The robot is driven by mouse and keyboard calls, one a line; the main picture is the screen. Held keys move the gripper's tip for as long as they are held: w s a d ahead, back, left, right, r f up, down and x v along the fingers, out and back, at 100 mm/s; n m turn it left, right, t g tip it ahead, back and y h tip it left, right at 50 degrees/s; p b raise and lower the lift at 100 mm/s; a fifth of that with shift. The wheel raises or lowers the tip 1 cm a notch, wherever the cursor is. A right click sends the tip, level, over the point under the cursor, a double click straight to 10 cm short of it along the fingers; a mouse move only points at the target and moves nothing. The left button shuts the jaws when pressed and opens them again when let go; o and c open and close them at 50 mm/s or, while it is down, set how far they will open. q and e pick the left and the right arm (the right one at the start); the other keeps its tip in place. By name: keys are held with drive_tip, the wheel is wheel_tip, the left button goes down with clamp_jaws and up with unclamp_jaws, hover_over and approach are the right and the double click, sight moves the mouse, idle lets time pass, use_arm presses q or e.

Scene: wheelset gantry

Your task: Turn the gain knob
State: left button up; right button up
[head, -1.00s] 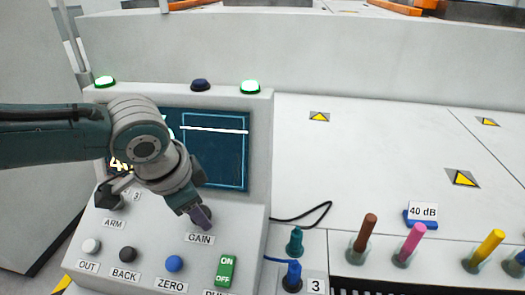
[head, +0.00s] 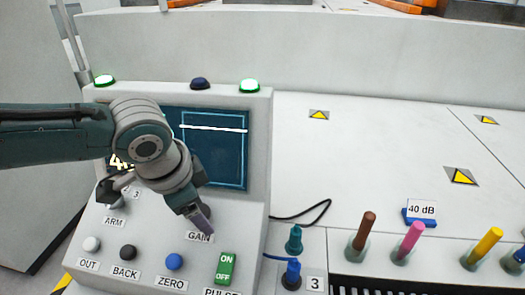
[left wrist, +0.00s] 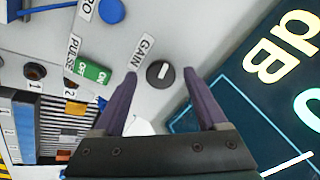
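The gain knob (left wrist: 160,74) is a round dark knob with a white pointer mark, beside the GAIN label (left wrist: 141,53) on the sloped panel. In the left wrist view it lies just beyond and between the two fingertips. My left gripper (left wrist: 164,76) is open, its two purple fingers spread apart with clear space on both sides of the knob. In the head view, my left gripper (head: 203,217) hangs over the GAIN label and largely hides the knob. My right gripper is in neither view.
The panel also bears a blue ZERO button (head: 174,262), a black BACK button (head: 128,253), a green ON/OFF switch (head: 226,268) and a dark screen (head: 215,150). Coloured pegs, such as the pink one (head: 411,238), stand to the right. The white surface behind them is mostly clear.

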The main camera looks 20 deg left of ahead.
use_arm(q)
drive_tip(key=p+v, duration=0.2)
drive_tip(key=v, duration=0.8)
drive_tip(key=shift+p, duration=0.35)
drive_tip(key=s+d+h, duration=0.3)
drive_tip(key=s+d, duration=0.5)
drive_tip(key=d, duration=0.3)
drive_tip(key=s+a+r+n+y, duration=0.15)
drive_tip(key=s+a+n, duration=0.3)
drive_tip(key=s, duration=0.45)
wheel_tip(320, 180, up, 38)
drive_tip(key=s+n+p, duration=0.1)
drive_tip(key=p, duration=3.7)
drive_tip(key=shift+a+f+y, duration=0.2)
drive_tip(key=shift+a+y, duration=0.1)
drive_tip(key=shift+y, duration=0.15)
